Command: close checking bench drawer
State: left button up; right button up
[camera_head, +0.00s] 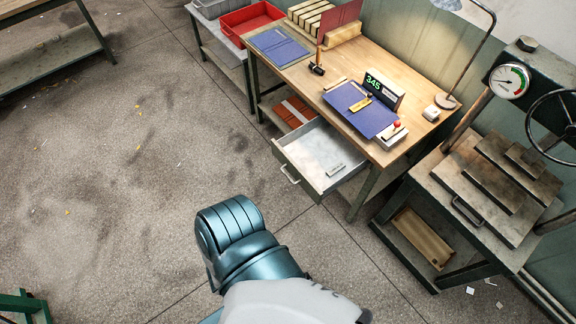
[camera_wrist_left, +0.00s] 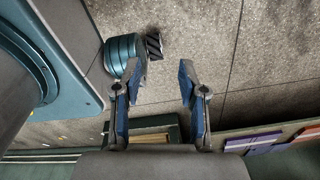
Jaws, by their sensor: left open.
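The checking bench (camera_head: 395,52) stands at the upper right of the head view, with a wooden top and green frame. Its drawer (camera_head: 298,172) is pulled out under the near edge, its pale interior showing. The drawer's bar handle (camera_head: 288,174) faces the open floor. A small light object (camera_head: 336,170) lies inside. My left gripper (camera_wrist_left: 162,85) shows in the left wrist view, its two blue-padded fingers spread with nothing between them, above the floor. The drawer cannot be made out in that view. No gripper shows in the head view, only a teal and white arm link of mine below the drawer.
A blue mat (camera_head: 362,108), a display reading 345 (camera_head: 383,90) and a lamp (camera_head: 478,50) are on the bench. A press table (camera_head: 470,190) stands right of the drawer. A red bin (camera_head: 250,18) is behind left. The floor left of the drawer is clear.

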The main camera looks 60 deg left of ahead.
aim_at(308, 151)
jog(key=u, duration=1.75)
jog(key=k+z, duration=0.15)
jog(key=z, duration=0.25)
